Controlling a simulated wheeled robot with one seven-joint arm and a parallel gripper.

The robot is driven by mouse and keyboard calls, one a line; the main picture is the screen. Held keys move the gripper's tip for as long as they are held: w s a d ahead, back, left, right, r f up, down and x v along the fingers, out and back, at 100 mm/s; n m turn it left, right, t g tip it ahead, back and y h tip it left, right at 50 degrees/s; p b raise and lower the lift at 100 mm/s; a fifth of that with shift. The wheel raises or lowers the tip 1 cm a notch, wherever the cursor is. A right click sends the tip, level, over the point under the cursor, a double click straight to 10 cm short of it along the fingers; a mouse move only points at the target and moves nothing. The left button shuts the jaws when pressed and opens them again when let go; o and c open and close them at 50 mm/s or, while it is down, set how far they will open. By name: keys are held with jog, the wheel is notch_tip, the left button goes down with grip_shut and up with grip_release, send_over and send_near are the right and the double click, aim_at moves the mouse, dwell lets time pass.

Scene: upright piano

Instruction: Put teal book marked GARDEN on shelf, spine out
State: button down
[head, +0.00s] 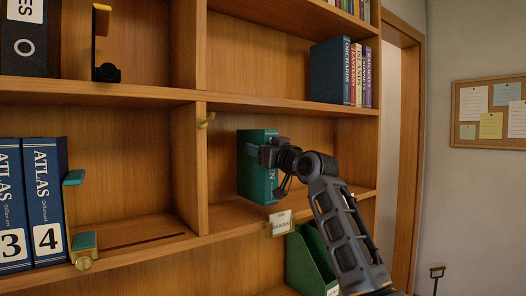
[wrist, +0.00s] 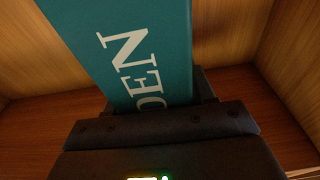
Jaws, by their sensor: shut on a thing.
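The teal book (head: 258,188) stands about upright inside the middle-right shelf compartment, a little right of the divider. My gripper (head: 265,154) is shut on it from the front. In the wrist view, the book (wrist: 130,40) rises from between the jaws (wrist: 165,108). Its lettered spine faces my wrist camera; "DEN" shows and the rest of the word is hidden by my gripper. The shelf board (head: 230,217) runs below the book. I cannot tell whether the book's lower edge touches the board.
A wooden divider (head: 191,165) with a brass hook (head: 206,120) stands left of the book. A small label plate (head: 281,222) sits on the shelf's front edge. Several books (head: 345,72) stand on the shelf above. A green file holder (head: 308,258) is below. The compartment's right side is free.

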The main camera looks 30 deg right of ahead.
jog(key=shift+f+b, duration=0.85)
jog(key=shift+f, duration=0.2)
dwell(0.6)
jog(key=c, duration=0.7)
grip_release()
jog(key=o, duration=0.4)
jog(key=s, duration=0.2)
jog(key=s+f+b, duration=0.1)
jog(key=s, duration=0.4)
jog(key=shift+s+d+f+b, duration=0.15)
jog(key=shift+s+f+b, duration=0.05)
jog(key=shift+s+b, duration=0.2)
jog(key=shift+s, duration=0.1)
